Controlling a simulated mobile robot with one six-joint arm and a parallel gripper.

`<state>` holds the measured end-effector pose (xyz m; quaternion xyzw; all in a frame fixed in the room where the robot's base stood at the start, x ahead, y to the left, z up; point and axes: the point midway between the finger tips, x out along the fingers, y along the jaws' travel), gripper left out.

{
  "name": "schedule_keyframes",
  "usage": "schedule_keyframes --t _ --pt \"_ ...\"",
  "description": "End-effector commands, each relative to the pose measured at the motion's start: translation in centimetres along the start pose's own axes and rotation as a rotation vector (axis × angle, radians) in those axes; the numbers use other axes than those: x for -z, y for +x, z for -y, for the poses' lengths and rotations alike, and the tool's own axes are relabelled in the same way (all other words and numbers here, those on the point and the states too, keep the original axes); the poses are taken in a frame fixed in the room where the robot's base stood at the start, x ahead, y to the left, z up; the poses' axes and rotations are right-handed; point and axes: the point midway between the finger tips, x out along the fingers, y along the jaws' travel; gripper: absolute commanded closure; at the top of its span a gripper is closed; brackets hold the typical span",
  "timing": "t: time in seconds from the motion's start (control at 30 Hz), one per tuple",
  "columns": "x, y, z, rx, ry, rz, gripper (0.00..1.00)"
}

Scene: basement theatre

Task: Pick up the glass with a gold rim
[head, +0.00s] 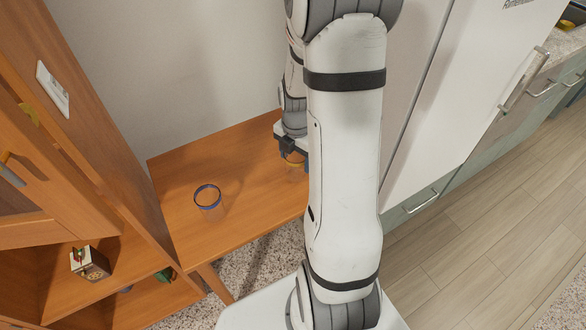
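A clear glass (296,165) with what looks like a gold-brown rim stands toward the right end of the wooden table, partly hidden behind my arm. My gripper (291,149) is directly above or around the top of this glass. My forearm covers much of the gripper, so I cannot tell whether its fingers are open, shut or touching the glass. A second clear glass (209,203) with a dark blue rim stands upright on the same table, left of my gripper and apart from it.
The wooden table (235,160) is otherwise clear. A wooden cabinet (105,150) with open shelves stands on the left, with a small box (91,265) on a shelf. A white fridge (470,70) and grey-green drawers (420,205) stand on the right. Plank floor is free at lower right.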

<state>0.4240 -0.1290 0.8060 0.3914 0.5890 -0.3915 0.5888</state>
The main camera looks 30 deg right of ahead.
Motion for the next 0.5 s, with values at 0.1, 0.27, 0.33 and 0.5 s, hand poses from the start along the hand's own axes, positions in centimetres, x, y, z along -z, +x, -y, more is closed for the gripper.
schedule_keyframes --t 0.1,0.27,0.33,0.5 --pt "-0.02 -0.02 0.01 0.0 0.001 0.0 0.45" --pt "-0.03 -0.02 0.01 0.0 0.001 0.0 0.58" --pt "-0.03 -0.02 0.02 0.0 0.001 0.0 0.64" --pt "-0.05 -0.04 0.02 -0.001 0.001 0.0 0.73"
